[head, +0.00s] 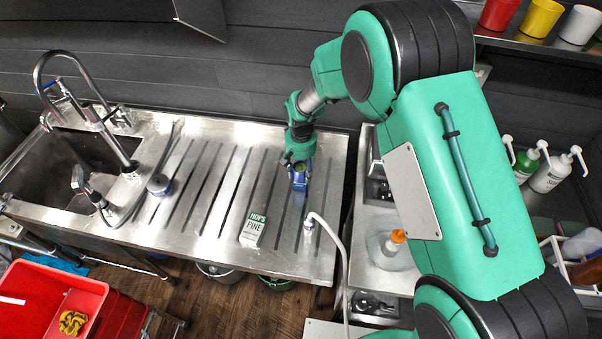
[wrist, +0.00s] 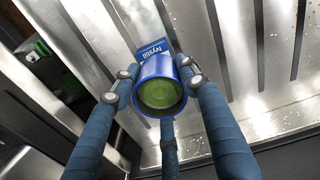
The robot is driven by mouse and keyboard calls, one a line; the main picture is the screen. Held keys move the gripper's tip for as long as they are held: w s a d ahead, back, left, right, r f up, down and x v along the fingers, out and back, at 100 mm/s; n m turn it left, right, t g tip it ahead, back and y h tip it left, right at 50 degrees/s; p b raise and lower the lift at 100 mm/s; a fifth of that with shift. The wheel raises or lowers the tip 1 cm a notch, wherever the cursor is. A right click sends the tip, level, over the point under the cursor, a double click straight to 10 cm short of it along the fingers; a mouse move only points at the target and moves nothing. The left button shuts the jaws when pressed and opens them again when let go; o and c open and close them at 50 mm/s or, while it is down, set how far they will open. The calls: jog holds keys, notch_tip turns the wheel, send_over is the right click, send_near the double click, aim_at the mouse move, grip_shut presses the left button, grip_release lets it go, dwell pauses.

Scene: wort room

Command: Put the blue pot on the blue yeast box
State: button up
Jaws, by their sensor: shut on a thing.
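My gripper (head: 300,160) is over the right part of the ribbed steel drainboard. Its blue-grey fingers, close up in the wrist view (wrist: 157,85), are shut around the blue pot (wrist: 146,71). The pot is a blue cylinder with a green inside facing the wrist camera. A blue box (wrist: 152,48) with white lettering shows just behind the pot, partly hidden by it. In the head view the box (head: 299,184) is small and lies just below my gripper. I cannot tell whether the pot touches the box.
A green-and-white hops box (head: 253,229) stands on the drainboard (head: 200,210), left of and nearer than the blue box. A hose nozzle (head: 310,226) is near the right edge. The sink (head: 75,165) with taps is at the left. The middle drainboard is clear.

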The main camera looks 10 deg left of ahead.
jog(key=shift+f, duration=0.4)
jog(key=shift+f, duration=0.15)
jog(key=o, duration=1.2)
jog(key=shift+o, duration=0.2)
notch_tip(320, 180, up, 12)
jog(key=p, duration=0.1)
jog(key=shift+r, duration=0.2)
